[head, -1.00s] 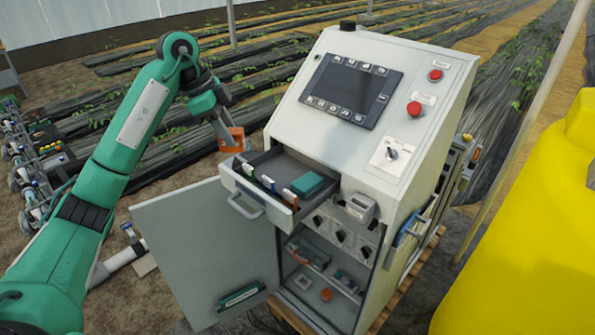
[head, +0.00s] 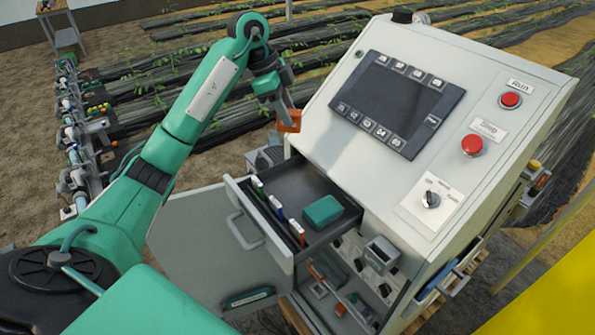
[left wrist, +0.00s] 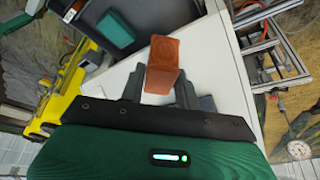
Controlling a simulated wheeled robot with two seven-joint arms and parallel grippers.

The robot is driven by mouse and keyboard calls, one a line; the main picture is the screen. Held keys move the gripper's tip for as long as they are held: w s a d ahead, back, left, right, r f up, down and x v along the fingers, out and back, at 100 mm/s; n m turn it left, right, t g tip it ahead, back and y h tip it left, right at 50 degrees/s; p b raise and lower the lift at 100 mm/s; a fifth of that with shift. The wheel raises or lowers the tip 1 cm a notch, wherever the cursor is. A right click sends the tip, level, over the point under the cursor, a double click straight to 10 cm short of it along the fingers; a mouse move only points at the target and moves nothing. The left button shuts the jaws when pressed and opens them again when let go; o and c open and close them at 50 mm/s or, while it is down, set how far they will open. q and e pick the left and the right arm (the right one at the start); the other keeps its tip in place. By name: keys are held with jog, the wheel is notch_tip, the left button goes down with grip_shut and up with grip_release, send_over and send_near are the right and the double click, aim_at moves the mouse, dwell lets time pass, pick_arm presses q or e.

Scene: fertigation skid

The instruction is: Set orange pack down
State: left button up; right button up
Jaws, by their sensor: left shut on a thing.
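The orange pack (head: 289,121) is held in my left gripper (head: 287,107), just beyond the far left corner of the open drawer (head: 262,222), near the cabinet's left side. In the left wrist view the orange pack (left wrist: 161,66) sits between the two dark fingers of my left gripper (left wrist: 160,84), which are shut on it. A teal pack (head: 322,211) lies in the drawer and also shows in the left wrist view (left wrist: 115,30). Several small coloured items stand along the drawer's front left side. My right gripper is not in view.
The grey control cabinet (head: 400,180) has a screen (head: 397,102) and red buttons on its sloped face. Its lower door (head: 195,235) hangs open below the drawer. A yellow tank (head: 545,285) is at the right. The drawer floor behind the teal pack is clear.

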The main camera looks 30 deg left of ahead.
pick_arm(q)
notch_tip(320, 180, down, 17)
jog(key=p, duration=0.5)
jog(key=shift+f+p, duration=0.15)
jog(key=shift+p, duration=0.2)
jog(key=o, duration=1)
